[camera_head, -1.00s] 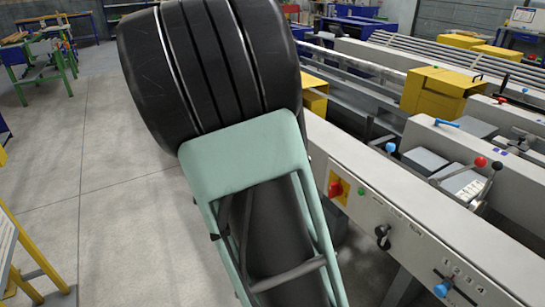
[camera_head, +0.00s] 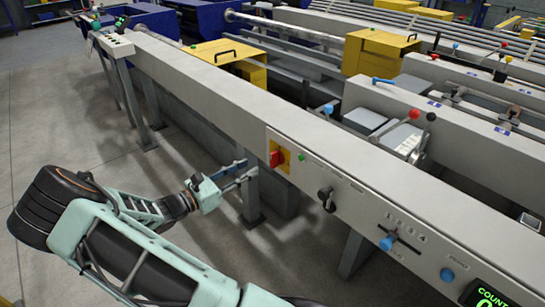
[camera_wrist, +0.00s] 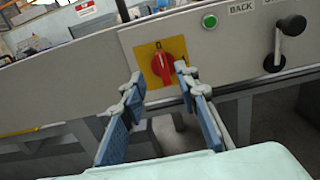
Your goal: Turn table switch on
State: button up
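The table switch is a red rotary knob (camera_head: 277,158) on a yellow plate, set in the front face of the long grey table (camera_head: 215,98). In the wrist view the red knob (camera_wrist: 168,68) shows between and just beyond my fingertips. My gripper (camera_head: 243,173) is open and empty, to the left of the knob and slightly below it in the head view. In the wrist view my gripper (camera_wrist: 157,77) has its two blue-padded fingers spread apart, pointing at the panel. Whether a fingertip touches the knob I cannot tell.
A green button (camera_wrist: 210,21) sits right of the yellow plate. Farther right are a black crank handle (camera_head: 326,199), a blue knob (camera_head: 387,243) and a counter display (camera_head: 487,295). A table leg (camera_head: 251,195) stands behind my gripper. The floor at left is clear.

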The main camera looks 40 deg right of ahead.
aim_at(271, 155)
jog(key=d, duration=0.3)
jog(key=d+b, duration=0.1)
jog(key=d, duration=0.2)
jog(key=d+b, duration=0.1)
jog(key=d, duration=0.3)
jog(key=shift+w, duration=0.4)
jog(key=shift+c, duration=0.6)
grip_shut()
